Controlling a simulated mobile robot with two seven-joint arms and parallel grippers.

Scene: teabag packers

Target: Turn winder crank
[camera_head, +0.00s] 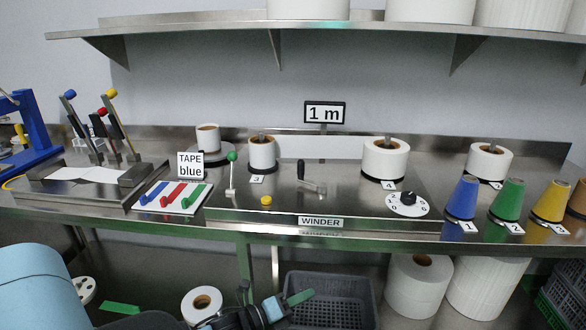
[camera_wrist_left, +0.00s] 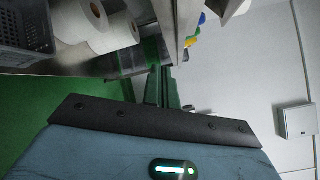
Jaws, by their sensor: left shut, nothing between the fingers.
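The winder crank (camera_head: 316,187) is a small metal arm with an upright black handle. It stands on the steel plate of the winder, behind the WINDER label (camera_head: 321,221) in the head view. My left gripper (camera_head: 300,298) is low in the head view, below the table's front edge and in front of the grey basket. Its fingers are shut and empty, well apart from the crank. The fingers also show in the left wrist view (camera_wrist_left: 161,88), where the crank does not show. My right gripper is not in view.
A green-knobbed lever (camera_head: 232,172), a yellow button (camera_head: 266,201) and a dial (camera_head: 408,204) flank the crank. White rolls (camera_head: 386,158) stand behind it. The table's front edge lies between my gripper and the winder. A grey basket (camera_head: 350,295) is under the table.

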